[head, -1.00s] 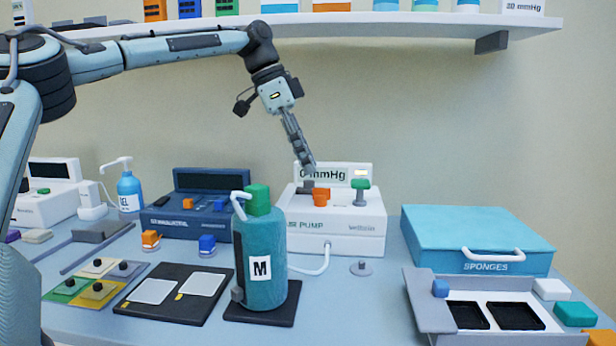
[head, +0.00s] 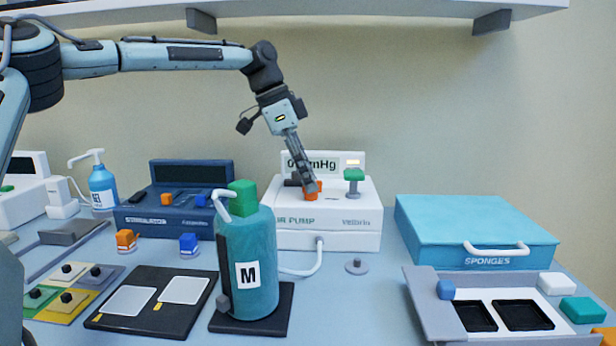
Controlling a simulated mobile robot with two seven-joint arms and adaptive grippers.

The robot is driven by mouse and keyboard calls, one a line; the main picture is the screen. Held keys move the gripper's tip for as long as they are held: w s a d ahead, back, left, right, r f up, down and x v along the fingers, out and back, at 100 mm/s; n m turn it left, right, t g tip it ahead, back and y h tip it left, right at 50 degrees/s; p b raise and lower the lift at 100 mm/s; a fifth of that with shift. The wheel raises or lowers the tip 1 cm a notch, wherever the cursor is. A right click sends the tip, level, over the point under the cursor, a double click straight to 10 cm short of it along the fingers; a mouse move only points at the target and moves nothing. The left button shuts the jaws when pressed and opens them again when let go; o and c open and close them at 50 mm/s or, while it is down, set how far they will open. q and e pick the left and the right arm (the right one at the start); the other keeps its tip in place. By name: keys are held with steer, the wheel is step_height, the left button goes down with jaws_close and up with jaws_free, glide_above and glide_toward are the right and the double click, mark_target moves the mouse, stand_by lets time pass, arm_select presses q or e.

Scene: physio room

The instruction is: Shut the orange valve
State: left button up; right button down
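The orange valve (head: 312,193) sits on top of the white air pump (head: 343,240), left of a green valve (head: 353,182). My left gripper (head: 310,187) points down at the orange valve, with its fingertips at the valve and covering part of it. The fingers look close together, but I cannot tell whether they grip the valve. The pump display (head: 342,163) behind is partly hidden by the fingers and seems to read 0 mmHg. My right gripper is not in view.
A teal cylinder marked M (head: 262,262) with a green cap stands in front of the pump's left side. A hose (head: 310,268) runs from the pump towards it. A blue stimulator (head: 150,222) stands left, and a blue sponges box (head: 470,228) right. A shelf (head: 350,10) hangs above.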

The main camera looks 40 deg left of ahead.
arm_select(q)
steer(key=shift+f, duration=0.2)
steer(key=shift+c, duration=0.4)
jaws_close()
